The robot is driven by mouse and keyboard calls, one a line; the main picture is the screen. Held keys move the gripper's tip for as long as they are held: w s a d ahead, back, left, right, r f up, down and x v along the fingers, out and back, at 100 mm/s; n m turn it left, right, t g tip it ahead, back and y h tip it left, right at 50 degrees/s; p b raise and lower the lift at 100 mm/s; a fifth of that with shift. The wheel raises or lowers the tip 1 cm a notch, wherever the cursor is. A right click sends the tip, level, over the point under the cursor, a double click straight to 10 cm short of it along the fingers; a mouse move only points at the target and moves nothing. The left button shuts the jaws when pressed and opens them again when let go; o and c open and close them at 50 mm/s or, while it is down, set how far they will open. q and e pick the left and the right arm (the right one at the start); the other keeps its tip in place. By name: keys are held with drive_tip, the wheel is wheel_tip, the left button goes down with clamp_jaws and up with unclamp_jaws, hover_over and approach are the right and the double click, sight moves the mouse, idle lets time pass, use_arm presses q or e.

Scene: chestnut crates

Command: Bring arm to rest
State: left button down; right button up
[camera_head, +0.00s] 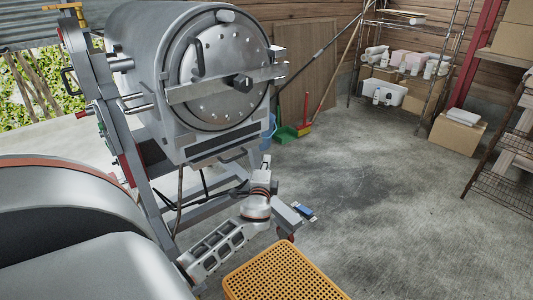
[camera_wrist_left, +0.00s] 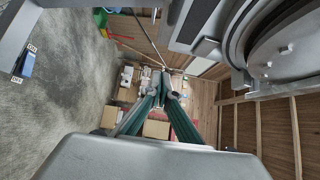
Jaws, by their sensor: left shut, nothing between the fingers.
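My left arm reaches in from the lower left in the head view and bends upward in front of the steel drum machine. The gripper is shut and empty. My right gripper is in neither view.
The drum machine (camera_head: 215,65) stands close on the left. An orange perforated top (camera_head: 285,275) is at the bottom. A green dustpan (camera_head: 285,134) lies by the back wall. A wire shelf (camera_head: 405,110) holds containers. The concrete floor (camera_head: 370,200) on the right is clear.

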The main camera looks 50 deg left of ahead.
use_arm(q)
drive_tip(key=shift+v, duration=0.85)
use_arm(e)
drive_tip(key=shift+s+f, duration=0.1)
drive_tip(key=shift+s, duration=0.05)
